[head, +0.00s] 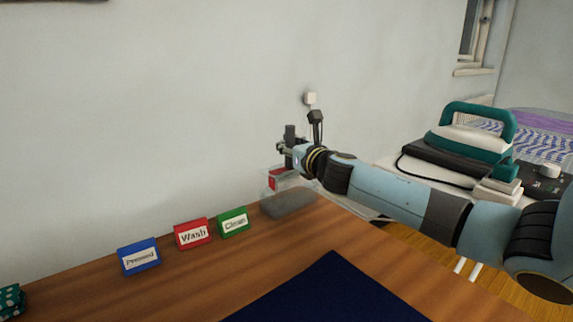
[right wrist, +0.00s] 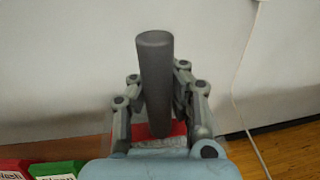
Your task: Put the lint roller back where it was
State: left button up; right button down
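The lint roller, seen as a dark grey upright cylinder (head: 290,134), is at the far right corner of the table, by the wall. In the right wrist view the cylinder (right wrist: 155,75) stands between the fingers of my right gripper (right wrist: 158,88), which appear shut on it. My right gripper (head: 287,153) reaches in from the right in the head view. Below it are a red patch (head: 274,181) and a clear, pale-edged shape. I cannot tell whether the red belongs to the roller or to something beneath. My left gripper is not in view.
On the wooden table (head: 190,275) stand a blue Pressed sign (head: 139,256), a red Wash sign (head: 193,233) and a green Clean sign (head: 233,222). A teal iron-like appliance (head: 475,125) stands at right.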

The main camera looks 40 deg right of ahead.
aim_at(287, 159)
notch_tip(287, 159, down, 4)
jog(key=b, duration=0.3)
jog(key=shift+w+f, duration=0.1)
jog(key=shift+f, duration=0.15)
jog(key=shift+r, duration=0.25)
jog(key=c, duration=2)
grip_release()
jog(key=shift+f+b, duration=0.5)
jog(key=shift+c, duration=0.2)
jog(key=o, duration=0.6)
jog(key=shift+r, duration=0.1)
jog(key=shift+r, duration=0.1)
jog(key=shift+r+p, duration=0.4)
jog(key=shift+p, duration=0.1)
jog(key=v, duration=1.2)
jog(key=shift+f, duration=0.1)
